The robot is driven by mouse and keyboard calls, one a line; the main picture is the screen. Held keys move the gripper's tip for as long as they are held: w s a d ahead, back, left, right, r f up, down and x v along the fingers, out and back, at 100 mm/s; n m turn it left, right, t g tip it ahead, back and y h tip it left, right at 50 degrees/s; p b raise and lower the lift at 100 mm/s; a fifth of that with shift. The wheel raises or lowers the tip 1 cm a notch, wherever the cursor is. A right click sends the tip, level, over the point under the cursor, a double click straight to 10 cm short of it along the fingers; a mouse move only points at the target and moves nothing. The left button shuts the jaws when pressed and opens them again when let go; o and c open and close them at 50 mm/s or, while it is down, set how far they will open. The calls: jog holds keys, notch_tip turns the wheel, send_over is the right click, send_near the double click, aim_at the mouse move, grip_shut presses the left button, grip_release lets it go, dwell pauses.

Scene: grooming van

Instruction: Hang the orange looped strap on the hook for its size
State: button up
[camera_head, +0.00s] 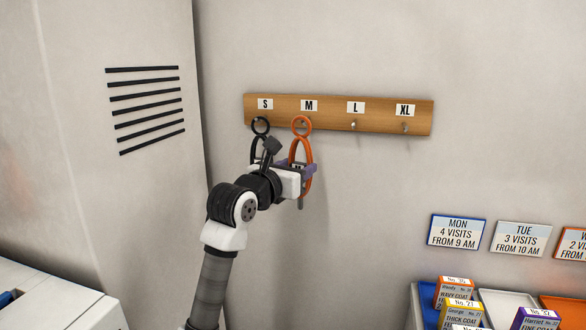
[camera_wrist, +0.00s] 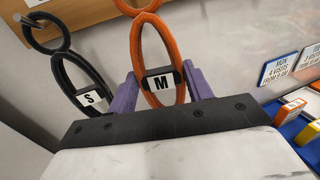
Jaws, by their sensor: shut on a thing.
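The orange looped strap (camera_head: 308,153) has a small ring above a larger loop. In the wrist view the strap (camera_wrist: 157,48) carries a tag (camera_wrist: 161,83) marked M. My gripper (camera_head: 298,170) is shut on the strap's larger loop; its purple fingers (camera_wrist: 163,92) stand on both sides of the tag. The strap's small ring (camera_head: 302,124) is at the hook under the M label (camera_head: 309,105). I cannot tell whether the ring is around the hook or in front of it. The wooden hook rail (camera_head: 380,115) is labelled S, M, L and XL.
A black looped strap (camera_head: 260,127) tagged S hangs at the S hook, close left of my gripper; it also shows in the wrist view (camera_wrist: 78,72). The L hook (camera_head: 353,125) and XL hook (camera_head: 405,128) are empty. Wall signs (camera_head: 457,231) and trays with boxes (camera_head: 456,290) are lower right.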

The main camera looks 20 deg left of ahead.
jog(key=shift+w+p, duration=0.35)
jog(key=shift+w, duration=0.95)
jog(key=shift+w+f+b, duration=0.35)
jog(key=shift+w+f, duration=0.2)
jog(key=shift+f, duration=0.05)
jog(key=shift+f, duration=0.1)
jog(key=o, duration=1.1)
